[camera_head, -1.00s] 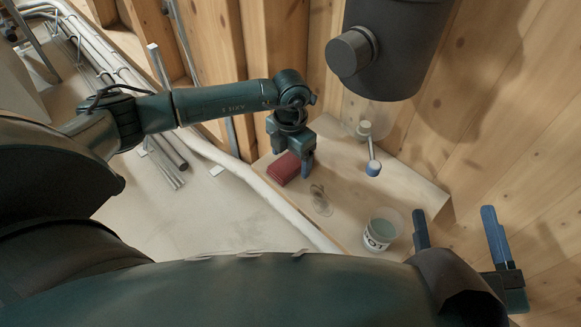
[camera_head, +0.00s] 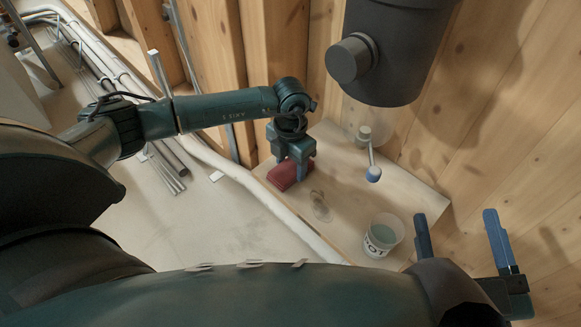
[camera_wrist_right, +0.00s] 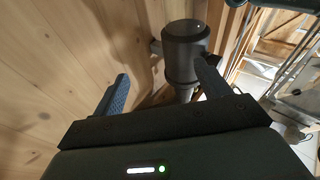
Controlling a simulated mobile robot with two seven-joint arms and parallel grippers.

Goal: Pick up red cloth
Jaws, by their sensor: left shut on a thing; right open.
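The red cloth (camera_head: 283,177) is a folded dark red pad at the left end of the wooden shelf (camera_head: 340,212) in the head view. My left gripper (camera_head: 291,170) points down over it with its fingers at the cloth, and is shut on it. The fingers hide part of the cloth, and I cannot tell if it is clear of the shelf. My right gripper (camera_head: 460,240) is open and empty at the lower right, apart from the cloth. It also shows in the right wrist view (camera_wrist_right: 160,85), with nothing between its fingers.
A white bucket (camera_head: 381,238) stands on the shelf's near part. A lever with a blue-grey knob (camera_head: 373,174) stands behind it, and a small clear item (camera_head: 320,207) lies nearby. A dark cylindrical machine (camera_head: 390,55) hangs above. Pipes (camera_head: 165,165) run at left.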

